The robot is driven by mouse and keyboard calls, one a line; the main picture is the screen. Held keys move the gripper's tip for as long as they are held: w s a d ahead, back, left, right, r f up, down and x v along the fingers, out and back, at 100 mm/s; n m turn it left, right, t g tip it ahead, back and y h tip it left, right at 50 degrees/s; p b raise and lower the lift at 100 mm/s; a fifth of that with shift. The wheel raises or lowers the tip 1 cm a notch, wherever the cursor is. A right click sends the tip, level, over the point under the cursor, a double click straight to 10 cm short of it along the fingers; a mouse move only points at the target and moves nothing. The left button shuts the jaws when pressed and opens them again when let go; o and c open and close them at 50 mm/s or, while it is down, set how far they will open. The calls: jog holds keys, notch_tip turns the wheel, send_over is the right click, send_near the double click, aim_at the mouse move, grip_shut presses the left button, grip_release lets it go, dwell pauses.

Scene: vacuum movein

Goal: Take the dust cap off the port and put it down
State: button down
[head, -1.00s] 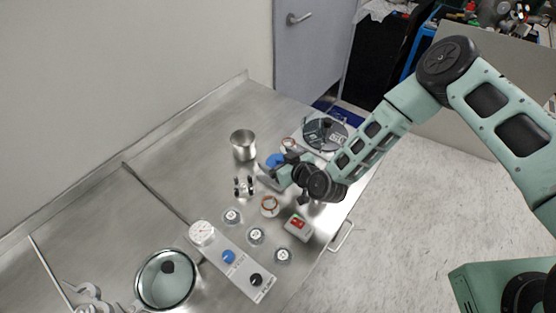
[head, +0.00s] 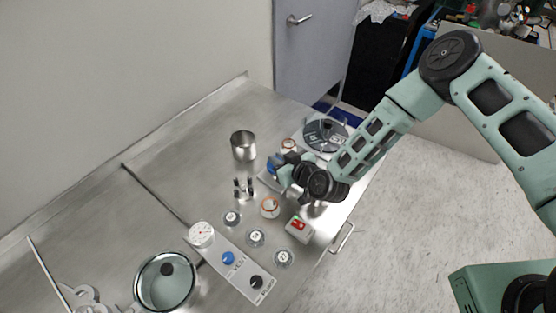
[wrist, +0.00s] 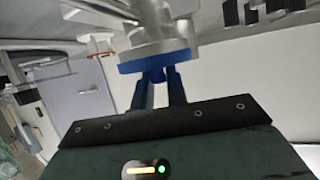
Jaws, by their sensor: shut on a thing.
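The dust cap is a blue disc (wrist: 158,62) in the wrist view, gripped by the two blue fingers of my gripper (wrist: 160,78). A silvery metal fitting (wrist: 160,25) shows right against its far side; I cannot tell whether the cap is still seated on it. In the head view my gripper (head: 281,172) is low over the right side of the bench, beside the fitting's base plate. Blue (head: 272,166) shows at its tip, but the arm hides most of the cap and port there.
Several small round parts, a red-button box (head: 298,228) and a gauge panel (head: 230,257) lie in front.

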notch_tip(320, 180, up, 8)
jog(key=b, duration=0.2)
jog(key=shift+r+b, duration=0.25)
jog(key=shift+b, duration=0.05)
jog(key=shift+r+p, duration=0.75)
jog(key=shift+r, duration=1.2)
jog(key=d+f+m+h+b, duration=0.2)
jog(key=d+f, duration=0.2)
jog(key=d, duration=0.4)
jog(key=w+d+f+m+t+h+b, duration=0.1)
jog(key=d+f+h+b, duration=0.1)
jog(key=d, duration=0.6)
jog(key=d+f+m+t+h+b, duration=0.1)
jog(key=d+f+m+h+b, duration=0.1)
jog(key=d+f, duration=0.3)
jog(key=shift+w+d+f+m+b, duration=0.15)
jog(key=shift+d+b, duration=0.1)
jog(key=shift+d, duration=0.65)
jog(key=shift+w+d+f+m+b, duration=0.15)
jog(key=shift+d+b, duration=0.1)
jog(key=shift+d, duration=0.6)
jog(key=s+d+m+h+b, duration=0.1)
jog(key=s+d+h, duration=0.1)
jog(key=s+d, duration=0.4)
jog(key=shift+s+d+m+t, duration=0.35)
jog(key=shift+d+m+t, duration=0.05)
jog(key=shift+d, duration=0.35)
